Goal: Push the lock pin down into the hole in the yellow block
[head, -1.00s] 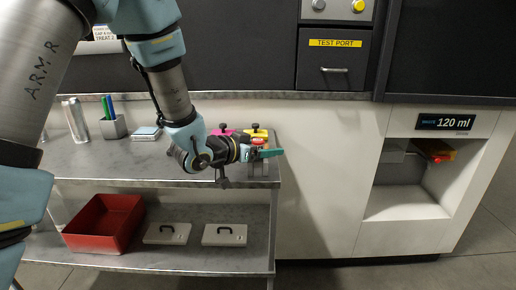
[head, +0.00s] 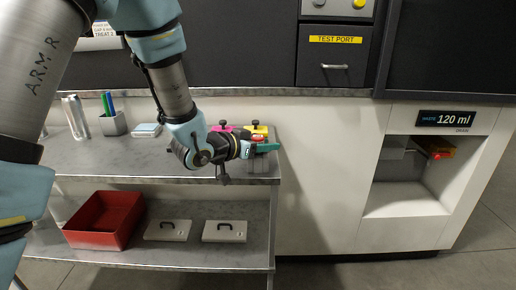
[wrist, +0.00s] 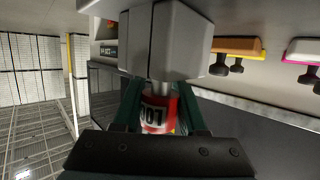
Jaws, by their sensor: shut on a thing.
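My gripper (head: 266,147) is near the right end of the metal table, its green fingers just in front of the yellow block (head: 257,129). In the wrist view the fingers (wrist: 160,115) are shut on the red lock pin (wrist: 155,115), which has white lettering. A short silver shaft shows between the pin and a large grey block (wrist: 170,40). I cannot tell whether the shaft enters that block. A yellow-edged block (wrist: 237,45) with black knobs appears to the right in the wrist view. Its hole is not visible.
A pink block (head: 222,129) with a black knob stands left of the yellow one. A pen holder (head: 113,126), a silver can (head: 75,117) and a red bin (head: 104,220) are further left. The cabinet wall (head: 315,170) is close on the right.

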